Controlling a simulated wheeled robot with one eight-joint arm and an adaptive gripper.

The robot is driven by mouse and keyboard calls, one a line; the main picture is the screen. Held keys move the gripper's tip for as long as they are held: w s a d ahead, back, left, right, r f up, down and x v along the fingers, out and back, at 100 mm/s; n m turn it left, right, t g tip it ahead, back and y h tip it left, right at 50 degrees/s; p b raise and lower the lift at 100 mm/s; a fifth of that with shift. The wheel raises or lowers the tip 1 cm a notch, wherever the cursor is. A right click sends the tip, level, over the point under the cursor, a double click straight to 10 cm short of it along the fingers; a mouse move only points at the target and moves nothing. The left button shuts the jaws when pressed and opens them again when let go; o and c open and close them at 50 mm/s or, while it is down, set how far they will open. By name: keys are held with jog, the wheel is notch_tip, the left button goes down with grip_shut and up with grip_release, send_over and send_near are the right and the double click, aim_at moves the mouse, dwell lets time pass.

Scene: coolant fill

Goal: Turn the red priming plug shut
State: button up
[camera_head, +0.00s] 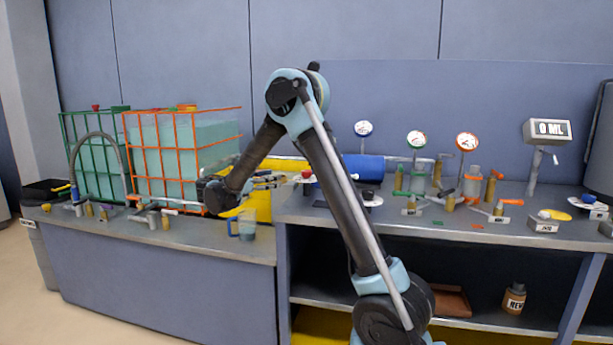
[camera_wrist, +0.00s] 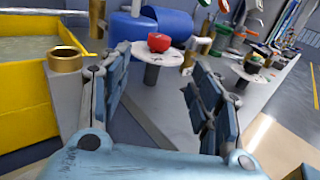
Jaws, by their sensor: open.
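The red plug (camera_wrist: 158,42) sits on a white round plate (camera_wrist: 150,55) on a short grey post in the wrist view. It also shows as a small red spot (camera_head: 307,174) just beyond my fingertips in the head view. My gripper (camera_wrist: 160,75) is open and empty, with its two fingers spread. The plug lies ahead of the gap between them, apart from both fingers. I cannot tell the plug's turn position.
A brass collar (camera_wrist: 65,60) stands close by my left finger, beside a yellow tray (camera_wrist: 25,110). A blue cylinder (camera_wrist: 178,24) lies behind the plug. A second white plate (camera_wrist: 252,72) stands right. A blue jug (camera_head: 246,226) stands below my gripper on the left bench.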

jog(key=x, duration=1.7)
jog(key=shift+w+d, duration=0.1)
jog(key=shift+w, duration=0.05)
jog(key=c, duration=1.1)
